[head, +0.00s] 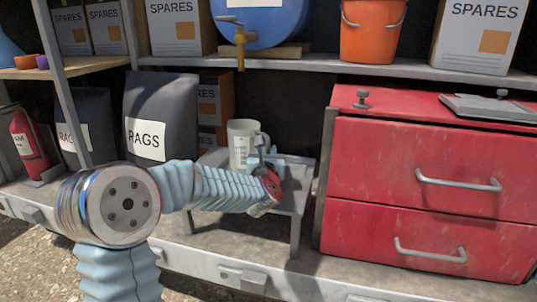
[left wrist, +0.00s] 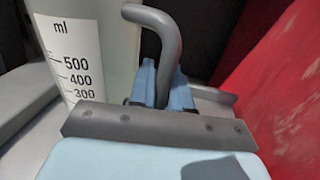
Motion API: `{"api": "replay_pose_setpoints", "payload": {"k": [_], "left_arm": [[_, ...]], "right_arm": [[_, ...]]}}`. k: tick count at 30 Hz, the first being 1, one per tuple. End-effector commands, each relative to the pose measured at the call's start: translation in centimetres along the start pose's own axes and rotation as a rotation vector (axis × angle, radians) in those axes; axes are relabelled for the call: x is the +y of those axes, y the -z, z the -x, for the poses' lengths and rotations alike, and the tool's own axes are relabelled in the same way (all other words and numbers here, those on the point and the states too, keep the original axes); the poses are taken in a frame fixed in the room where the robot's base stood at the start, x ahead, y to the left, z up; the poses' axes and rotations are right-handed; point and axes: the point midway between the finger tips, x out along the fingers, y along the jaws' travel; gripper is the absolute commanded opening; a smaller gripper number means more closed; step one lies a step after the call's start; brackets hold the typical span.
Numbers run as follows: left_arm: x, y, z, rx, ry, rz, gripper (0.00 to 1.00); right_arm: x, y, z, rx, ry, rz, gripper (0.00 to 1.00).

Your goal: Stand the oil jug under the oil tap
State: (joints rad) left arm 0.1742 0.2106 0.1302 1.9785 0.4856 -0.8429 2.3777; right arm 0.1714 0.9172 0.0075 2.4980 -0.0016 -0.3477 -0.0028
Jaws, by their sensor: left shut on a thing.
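The oil jug (head: 240,147) is a pale, translucent measuring jug with a grey handle. It looks upright on or just above a small grey stand (head: 298,172); its base is partly hidden by my arm. In the left wrist view the jug (left wrist: 98,40) shows ml marks, and its handle (left wrist: 172,40) rises between the fingers. My left gripper (head: 262,160) is shut on the handle; its blue fingers also show in the left wrist view (left wrist: 163,88). The yellow oil tap (head: 240,48) hangs from a blue drum (head: 272,22), above the jug in the head view. My right gripper is out of view.
A red drawer cabinet (head: 420,155) stands close to the right of the stand. Grey rag bags (head: 160,105) and an orange box (head: 216,88) stand to the left and behind. The upper shelf edge (head: 330,67) runs above the jug.

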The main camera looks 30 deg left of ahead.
Motion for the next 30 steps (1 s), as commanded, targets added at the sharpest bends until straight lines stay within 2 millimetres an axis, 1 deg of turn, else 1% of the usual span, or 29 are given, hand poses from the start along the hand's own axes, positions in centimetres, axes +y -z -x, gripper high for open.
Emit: {"api": "replay_pose_setpoints", "payload": {"k": [1, 5, 6, 13, 17, 20, 27, 30], "left_arm": [[0.0, 0.1, 0.0, 0.0, 0.0, 0.0, 0.21], [0.0, 0.0, 0.0, 0.0, 0.0, 0.0, 0.41], [0.0, 0.0, 0.0, 0.0, 0.0, 0.0, 0.43], [0.0, 0.0, 0.0, 0.0, 0.0, 0.0, 0.43], [0.0, -0.6, 0.0, 0.0, 0.0, -0.001, 0.43], [0.0, -0.2, 1.6, -0.001, 0.001, 0.0, 0.43], [0.0, -0.3, 7.4, -0.002, 0.002, 0.001, 0.43], [0.0, -0.2, 9.4, -0.002, 0.002, 0.0, 0.43]], "right_arm": [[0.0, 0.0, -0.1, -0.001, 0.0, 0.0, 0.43], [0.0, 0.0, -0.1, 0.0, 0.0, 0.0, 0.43], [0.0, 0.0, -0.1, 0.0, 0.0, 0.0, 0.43], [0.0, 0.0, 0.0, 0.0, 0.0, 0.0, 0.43], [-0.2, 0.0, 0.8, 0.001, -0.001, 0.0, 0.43], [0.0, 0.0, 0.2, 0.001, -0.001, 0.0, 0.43], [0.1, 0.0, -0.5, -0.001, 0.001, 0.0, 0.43], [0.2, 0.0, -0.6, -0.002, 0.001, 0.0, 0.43]]}}
